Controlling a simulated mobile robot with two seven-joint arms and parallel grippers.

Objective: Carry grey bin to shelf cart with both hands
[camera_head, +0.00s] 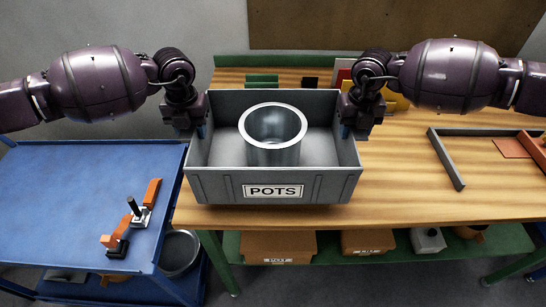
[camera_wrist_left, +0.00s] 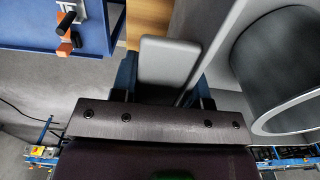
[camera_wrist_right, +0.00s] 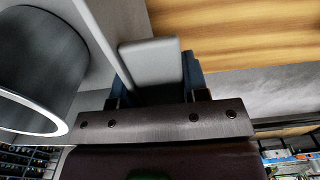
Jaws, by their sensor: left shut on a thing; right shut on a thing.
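The grey bin (camera_head: 215,186) has a "POTS" label on its front and a metal pot (camera_head: 272,155) standing inside. It is at the left front part of the wooden workbench; I cannot tell if it touches the top. My left gripper (camera_head: 202,131) is shut on the bin's left wall, and my right gripper (camera_head: 346,130) is shut on its right wall. Both wrist views show the wall between the fingers, in the left (camera_wrist_left: 168,62) and in the right (camera_wrist_right: 150,62). The blue shelf cart (camera_head: 70,200) stands left of the bench.
A metal bucket (camera_head: 180,252) is below, between cart and bench. A grey angle frame (camera_head: 446,160) lies on the bench at right. Cardboard boxes (camera_head: 278,246) sit on the lower shelf.

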